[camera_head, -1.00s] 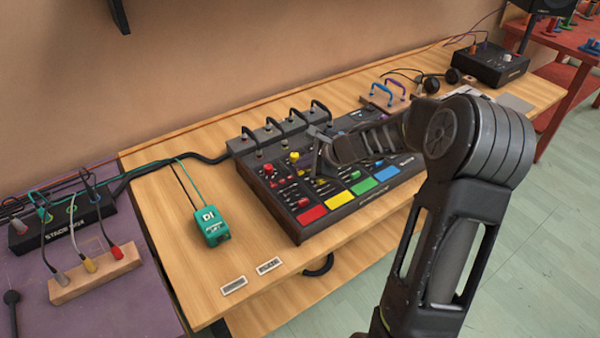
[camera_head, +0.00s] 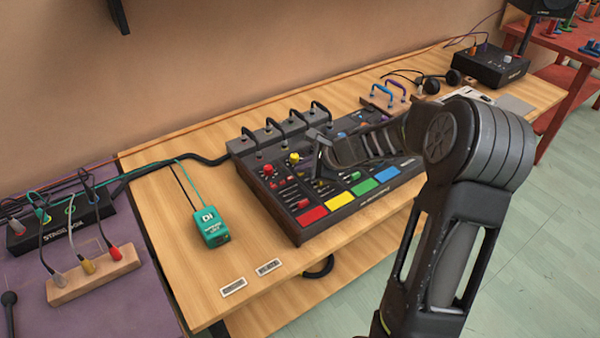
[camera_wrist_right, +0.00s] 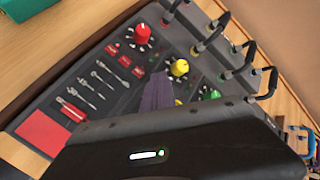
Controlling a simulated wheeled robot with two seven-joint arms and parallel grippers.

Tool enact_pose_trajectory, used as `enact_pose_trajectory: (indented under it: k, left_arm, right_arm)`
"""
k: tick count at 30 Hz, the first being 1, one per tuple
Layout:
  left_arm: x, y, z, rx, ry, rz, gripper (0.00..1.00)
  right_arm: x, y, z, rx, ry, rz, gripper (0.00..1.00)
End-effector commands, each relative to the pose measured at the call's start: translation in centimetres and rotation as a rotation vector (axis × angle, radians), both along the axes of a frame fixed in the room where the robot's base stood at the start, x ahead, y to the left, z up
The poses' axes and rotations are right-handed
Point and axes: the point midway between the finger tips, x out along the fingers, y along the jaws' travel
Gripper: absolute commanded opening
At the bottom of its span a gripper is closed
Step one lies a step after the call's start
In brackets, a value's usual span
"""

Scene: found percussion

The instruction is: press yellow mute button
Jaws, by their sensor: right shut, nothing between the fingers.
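The mixer (camera_head: 297,208) is a dark console on the wooden table, with red, yellow, green and blue channels. Its yellow channel has a yellow knob (camera_head: 294,158), also in the right wrist view (camera_wrist_right: 180,67), and a yellow pad (camera_head: 340,200) at the front edge. My right gripper (camera_head: 319,172) is shut and empty, fingers pointing down over the yellow channel, below the knob. In the right wrist view its fingers (camera_wrist_right: 158,90) cover much of that channel. The yellow mute button cannot be clearly made out there. Whether the fingertips touch the panel, I cannot tell. My left gripper is out of view.
Cables with upright loops stand along the mixer's back edge. A green DI box (camera_head: 212,228) lies on the table to the left. Headphones (camera_head: 430,84) and a block with coloured handles (camera_head: 384,98) are behind right. The table's front left is mostly clear.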

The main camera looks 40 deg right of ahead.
Motion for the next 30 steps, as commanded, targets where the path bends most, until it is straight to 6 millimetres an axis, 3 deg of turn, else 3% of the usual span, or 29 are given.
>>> enact_pose_trajectory:
  k: [7, 20, 30]
  left_arm:
    - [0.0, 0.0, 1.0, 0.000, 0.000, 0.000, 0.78]
    - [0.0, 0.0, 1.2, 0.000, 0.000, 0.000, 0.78]
    - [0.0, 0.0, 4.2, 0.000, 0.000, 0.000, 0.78]
  right_arm:
    - [0.0, 0.0, 1.2, -0.001, 0.000, 0.001, 0.00]
    - [0.0, 0.0, 1.4, 0.000, 0.000, 0.000, 0.00]
    - [0.0, 0.0, 4.8, 0.000, 0.000, 0.000, 0.00]
